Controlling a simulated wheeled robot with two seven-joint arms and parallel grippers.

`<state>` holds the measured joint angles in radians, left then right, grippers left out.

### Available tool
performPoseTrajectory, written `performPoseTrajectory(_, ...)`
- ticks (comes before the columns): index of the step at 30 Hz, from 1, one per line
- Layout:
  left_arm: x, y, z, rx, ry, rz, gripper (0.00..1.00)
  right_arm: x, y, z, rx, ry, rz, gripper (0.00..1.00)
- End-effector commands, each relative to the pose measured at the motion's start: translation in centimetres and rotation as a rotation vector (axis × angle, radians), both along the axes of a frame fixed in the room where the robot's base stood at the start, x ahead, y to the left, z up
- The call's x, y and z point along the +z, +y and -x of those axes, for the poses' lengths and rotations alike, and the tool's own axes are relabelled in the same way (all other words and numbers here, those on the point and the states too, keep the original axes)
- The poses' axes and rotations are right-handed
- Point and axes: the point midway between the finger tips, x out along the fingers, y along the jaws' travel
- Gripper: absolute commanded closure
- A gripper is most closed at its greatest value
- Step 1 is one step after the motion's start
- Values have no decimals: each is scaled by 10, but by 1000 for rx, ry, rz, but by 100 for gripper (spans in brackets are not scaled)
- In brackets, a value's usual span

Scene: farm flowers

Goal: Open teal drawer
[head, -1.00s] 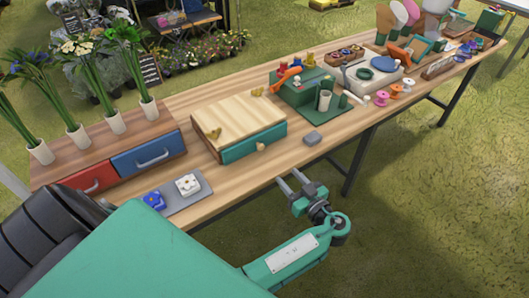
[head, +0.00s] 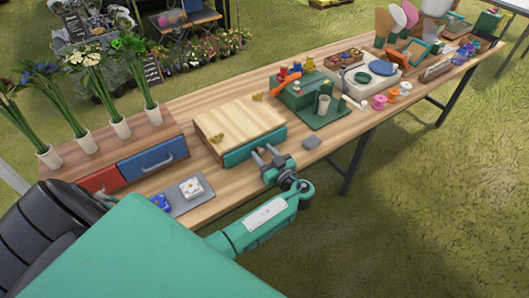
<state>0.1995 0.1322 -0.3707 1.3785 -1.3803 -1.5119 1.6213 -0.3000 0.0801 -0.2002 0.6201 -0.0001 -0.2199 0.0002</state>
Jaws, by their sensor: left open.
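The teal drawer (head: 240,153) is the front of a low box with a pale wooden top (head: 238,124), standing on the long wooden table. The drawer looks closed, flush with the box. My left gripper (head: 263,153) is open, its two fingers pointing at the right part of the drawer front. The fingers cover the spot of the drawer's knob, so the knob is hidden. I cannot tell whether the fingers touch it. My right gripper is not in view.
A red drawer (head: 100,181) and a blue drawer (head: 152,159) stand to the left, with white vases of flowers above. A grey tray (head: 207,199) lies in front. Grass lies beyond the table's front edge.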

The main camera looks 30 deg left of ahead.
Motion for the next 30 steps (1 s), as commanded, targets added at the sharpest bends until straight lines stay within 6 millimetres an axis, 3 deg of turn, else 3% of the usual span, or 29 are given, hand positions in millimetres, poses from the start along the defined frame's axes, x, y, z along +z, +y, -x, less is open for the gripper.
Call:
performPoseTrajectory(7, 0, 1, 0, 0, 0, 1, 56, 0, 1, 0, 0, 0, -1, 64)
performPoseTrajectory(14, 0, 0, 0, 0, 0, 1, 100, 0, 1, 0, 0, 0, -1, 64)
performPoseTrajectory(20, -2, -3, 1, -1, 1, 2, 100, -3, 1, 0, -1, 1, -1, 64)
performPoseTrajectory(23, -6, -19, 7, -4, 1, 5, 100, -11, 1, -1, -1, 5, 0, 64)
performPoseTrajectory(30, -9, -83, 34, -4, 0, 7, 100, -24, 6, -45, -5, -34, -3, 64)
